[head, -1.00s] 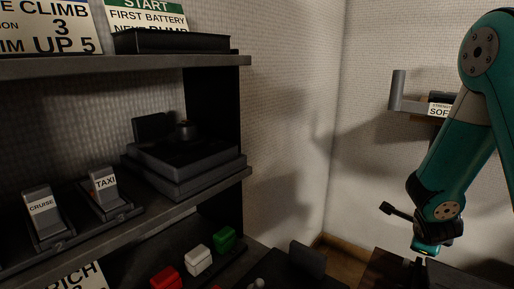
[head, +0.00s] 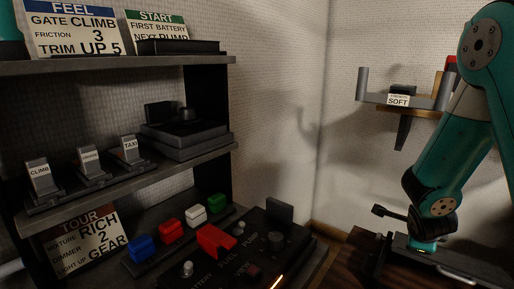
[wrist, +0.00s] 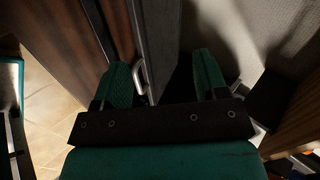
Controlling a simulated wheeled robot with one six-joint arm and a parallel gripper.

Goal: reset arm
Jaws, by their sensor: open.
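My teal arm (head: 450,150) comes down along the right side of the head view. Its lower end is over a dark surface at the lower right, and the fingertips cannot be made out there. In the wrist view my gripper (wrist: 162,82) is open, with its two teal fingers apart and nothing held between them. A dark panel edge and a light metal handle (wrist: 140,76) show beyond and between the fingers. I cannot tell whether a finger touches them.
A shelf (head: 130,64) on the left carries placards and CLIMB, CRUISE and TAXI levers (head: 88,162). Below are blue, red, white and green switches (head: 195,216) and a dark panel (head: 262,256). A bracket labelled SOFT (head: 398,100) is on the wall behind my arm.

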